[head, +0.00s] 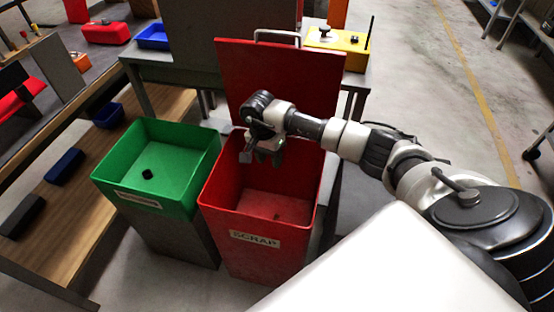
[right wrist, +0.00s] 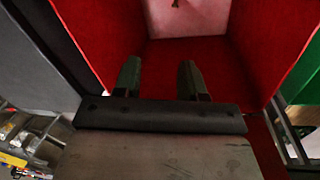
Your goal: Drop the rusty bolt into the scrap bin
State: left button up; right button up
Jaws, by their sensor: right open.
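The red scrap bin (head: 262,262) stands open with its "SCRAP" label facing me and its red lid (head: 285,85) raised behind it. My right gripper (head: 264,157) is over the back of the bin opening. In the right wrist view its two fingers (right wrist: 159,78) are apart with nothing between them. A small rusty-brown thing, which looks like the bolt (right wrist: 176,3), lies on the bin floor at the top edge of that view. In the head view it is a faint small mark (head: 277,216) inside the bin. My left gripper is not in view.
A green bin (head: 190,205) with a small dark piece (head: 148,173) inside stands left of the scrap bin. A grey table (head: 185,67) behind carries a blue tray (head: 153,36) and a yellow box (head: 335,41). A wooden-shelved bench is at left.

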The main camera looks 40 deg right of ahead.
notch_tip(320, 180, up, 11)
jog(key=w, duration=0.1)
jog(key=shift+w+a+f, duration=0.15)
jog(key=shift+w+a, duration=0.1)
jog(key=shift+a, duration=0.15)
